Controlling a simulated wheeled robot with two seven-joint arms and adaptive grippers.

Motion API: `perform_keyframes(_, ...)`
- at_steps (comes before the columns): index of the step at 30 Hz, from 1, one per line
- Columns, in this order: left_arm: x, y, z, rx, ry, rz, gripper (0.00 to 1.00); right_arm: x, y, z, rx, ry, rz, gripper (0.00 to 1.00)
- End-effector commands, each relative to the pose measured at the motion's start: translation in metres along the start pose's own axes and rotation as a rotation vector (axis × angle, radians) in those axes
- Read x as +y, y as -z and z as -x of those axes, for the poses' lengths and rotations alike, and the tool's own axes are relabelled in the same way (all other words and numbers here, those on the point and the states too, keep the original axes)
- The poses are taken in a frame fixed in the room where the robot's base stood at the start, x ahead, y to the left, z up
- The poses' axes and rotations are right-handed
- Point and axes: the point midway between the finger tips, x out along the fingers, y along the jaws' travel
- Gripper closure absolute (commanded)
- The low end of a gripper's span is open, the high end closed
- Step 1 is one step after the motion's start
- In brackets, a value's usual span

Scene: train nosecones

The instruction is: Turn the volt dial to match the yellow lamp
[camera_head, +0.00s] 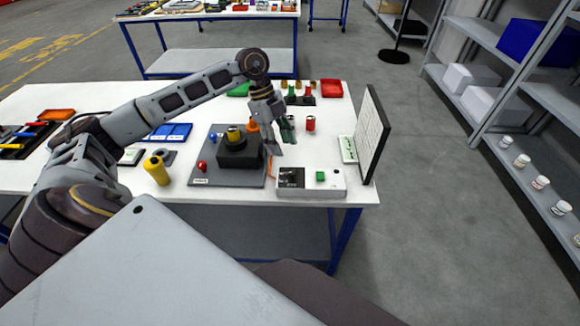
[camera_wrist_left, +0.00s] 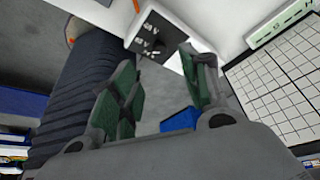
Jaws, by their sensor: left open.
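My left gripper (camera_head: 282,138) is open and empty above the table, right of a grey plate (camera_head: 225,180) and behind a white box (camera_head: 335,187). Its green-padded fingers (camera_wrist_left: 160,82) are spread apart in the wrist view. The white box has a dark panel (camera_head: 291,178) and a green block or button (camera_head: 320,176) on top. The wrist view shows a dark panel (camera_wrist_left: 152,36) with small pale marks. A black block (camera_head: 239,155) with a yellow top (camera_head: 233,134) sits on the plate, beside a red knob (camera_head: 202,166). I cannot tell which part is the volt dial or yellow lamp.
An upright panel (camera_head: 372,135) stands at the table's right edge; its grid face (camera_wrist_left: 285,90) shows in the wrist view. A yellow cylinder (camera_head: 157,170) stands left of the plate. A red cylinder (camera_head: 310,124) stands behind the gripper.

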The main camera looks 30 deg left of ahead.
Motion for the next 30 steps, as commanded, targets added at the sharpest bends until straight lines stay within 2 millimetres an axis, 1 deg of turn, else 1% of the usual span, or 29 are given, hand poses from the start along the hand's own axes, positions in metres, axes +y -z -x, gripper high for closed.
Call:
perform_keyframes(1, 0.001, 0.000, -0.008, 0.001, -0.003, 0.000, 0.54, -0.001, -0.001, 0.001, -0.001, 0.001, 0.000, 0.60)
perform_keyframes(12, 0.001, 0.001, -0.056, 0.002, -0.002, 0.000, 0.54, -0.006, -0.013, 0.005, -0.015, 0.007, -0.001, 0.60)
perform_keyframes(18, 0.000, 0.001, -0.079, 0.002, -0.001, 0.000, 0.54, -0.008, -0.012, 0.006, -0.014, 0.008, -0.001, 0.60)
perform_keyframes(24, 0.000, 0.000, -0.090, 0.000, 0.000, 0.000, 0.54, -0.008, -0.008, 0.006, -0.010, 0.009, -0.001, 0.60)
perform_keyframes(30, 0.000, 0.000, -0.092, 0.000, 0.000, 0.000, 0.54, -0.008, -0.005, 0.006, -0.006, 0.009, -0.001, 0.60)
